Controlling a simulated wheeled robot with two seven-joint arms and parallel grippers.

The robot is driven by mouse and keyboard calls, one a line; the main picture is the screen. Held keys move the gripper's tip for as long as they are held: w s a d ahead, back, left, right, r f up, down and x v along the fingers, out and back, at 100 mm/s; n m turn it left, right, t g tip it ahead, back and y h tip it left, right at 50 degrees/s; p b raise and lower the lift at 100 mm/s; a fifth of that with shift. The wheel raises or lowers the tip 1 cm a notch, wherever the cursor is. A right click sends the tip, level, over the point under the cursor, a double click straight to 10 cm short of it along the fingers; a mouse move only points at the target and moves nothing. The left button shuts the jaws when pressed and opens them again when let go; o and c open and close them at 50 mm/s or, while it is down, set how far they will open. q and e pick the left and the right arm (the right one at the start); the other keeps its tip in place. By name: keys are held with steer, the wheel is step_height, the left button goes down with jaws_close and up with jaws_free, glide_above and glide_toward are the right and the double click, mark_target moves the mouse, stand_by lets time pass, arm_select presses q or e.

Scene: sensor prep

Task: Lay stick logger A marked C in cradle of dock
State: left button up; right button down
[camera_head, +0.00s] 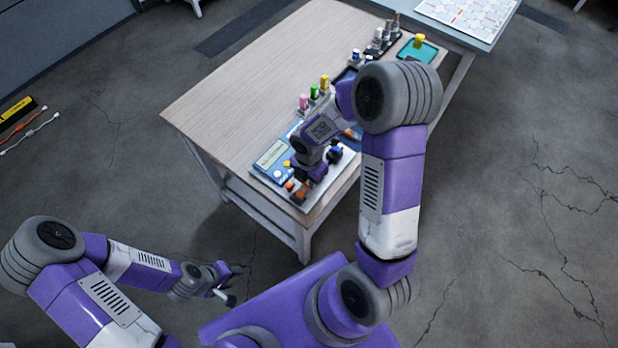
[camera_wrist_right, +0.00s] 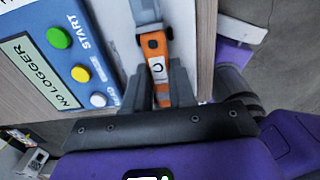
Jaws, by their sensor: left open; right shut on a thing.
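An orange stick logger with a black part and a "C" mark (camera_wrist_right: 158,68) is between the fingers of my right gripper (camera_wrist_right: 163,90), which is shut on it. In the head view my right gripper (camera_head: 308,180) is low over the near end of the table. The logger's far end meets a grey piece (camera_wrist_right: 146,12) over a white plate. I cannot tell whether it rests in the cradle. The blue dock panel (camera_wrist_right: 78,45) beside it has green, yellow and white buttons and a display reading "NO LOGGER". My left gripper (camera_head: 228,286) is open and empty, off the table.
The wooden table (camera_head: 235,85) has a clear left half. Pink, green and yellow-topped items (camera_head: 315,95) stand in a row along its right side. Dark bottles (camera_head: 385,35) and a teal tray (camera_head: 420,50) are at the far end. My right arm hides part of the right edge.

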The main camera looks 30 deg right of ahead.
steer(key=shift+f+b, duration=0.4)
steer(key=shift+f, duration=0.15)
stand_by(0.4)
steer(key=c, duration=0.6)
jaws_free()
steer(key=shift+r+p, duration=0.75)
step_height(320, 180, up, 6)
steer(key=p, duration=0.5)
steer(key=shift+f, duration=0.1)
stand_by(0.3)
